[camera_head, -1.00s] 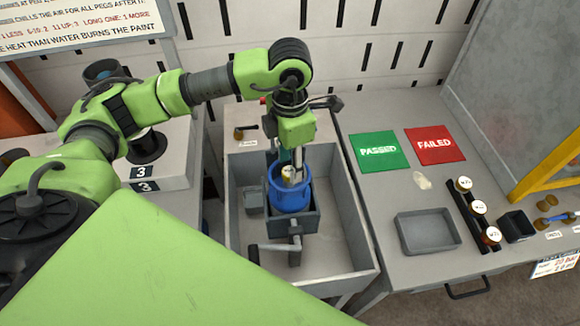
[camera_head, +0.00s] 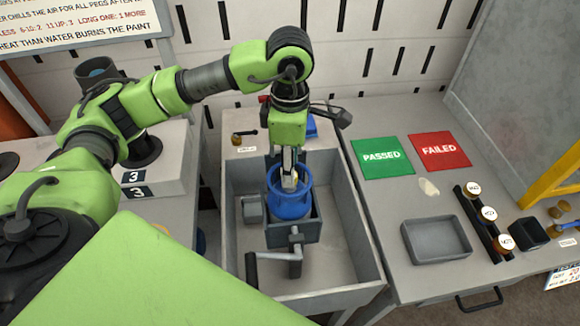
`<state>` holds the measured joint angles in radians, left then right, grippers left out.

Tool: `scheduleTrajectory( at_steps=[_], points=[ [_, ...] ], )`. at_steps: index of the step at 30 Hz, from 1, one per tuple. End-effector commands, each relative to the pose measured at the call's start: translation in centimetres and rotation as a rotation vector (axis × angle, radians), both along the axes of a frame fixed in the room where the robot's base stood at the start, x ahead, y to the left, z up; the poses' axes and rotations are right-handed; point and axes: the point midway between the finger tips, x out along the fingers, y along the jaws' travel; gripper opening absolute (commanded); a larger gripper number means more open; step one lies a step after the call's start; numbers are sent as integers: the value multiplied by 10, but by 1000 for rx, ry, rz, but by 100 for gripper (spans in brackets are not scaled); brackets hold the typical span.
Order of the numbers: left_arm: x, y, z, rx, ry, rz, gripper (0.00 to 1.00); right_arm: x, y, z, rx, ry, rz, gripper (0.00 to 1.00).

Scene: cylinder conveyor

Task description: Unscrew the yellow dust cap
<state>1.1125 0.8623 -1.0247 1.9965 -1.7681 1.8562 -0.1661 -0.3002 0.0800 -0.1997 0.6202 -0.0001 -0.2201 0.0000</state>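The blue cylinder (camera_head: 291,209) stands upright in a grey clamp (camera_head: 290,236) inside a grey trough. A small pale yellow cap (camera_head: 289,182) shows at its top, inside the collar, and is partly hidden by my gripper. My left gripper (camera_head: 290,172) points down from above with its fingertips at the cap. I cannot tell whether the fingers are shut on the cap or just around it. My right gripper is not in view.
The trough (camera_head: 362,230) has high walls around the clamp. A crank (camera_head: 276,258) sits in front of the cylinder. On the right bench are the green PASSED mat (camera_head: 383,171), the red FAILED mat (camera_head: 440,165), a grey tray (camera_head: 433,257) and several round gauges (camera_head: 489,214).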

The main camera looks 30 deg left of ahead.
Motion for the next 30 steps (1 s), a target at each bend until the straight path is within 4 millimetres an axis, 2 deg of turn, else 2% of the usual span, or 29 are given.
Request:
scheduleTrajectory(
  at_steps=[4, 7, 13, 18, 30],
  points=[
    [0, 0, 0, 0, 0, -3, 38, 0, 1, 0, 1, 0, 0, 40],
    [0, 0, -4, 1, -2, -59, 38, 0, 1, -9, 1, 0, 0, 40],
    [1, 0, -6, 0, -3, -317, 38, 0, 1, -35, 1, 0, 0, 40],
    [1, 0, -3, 0, -2, -485, 38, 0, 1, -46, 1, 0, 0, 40],
    [0, 0, 0, 0, 0, -521, 38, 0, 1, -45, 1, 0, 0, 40]
  ],
)
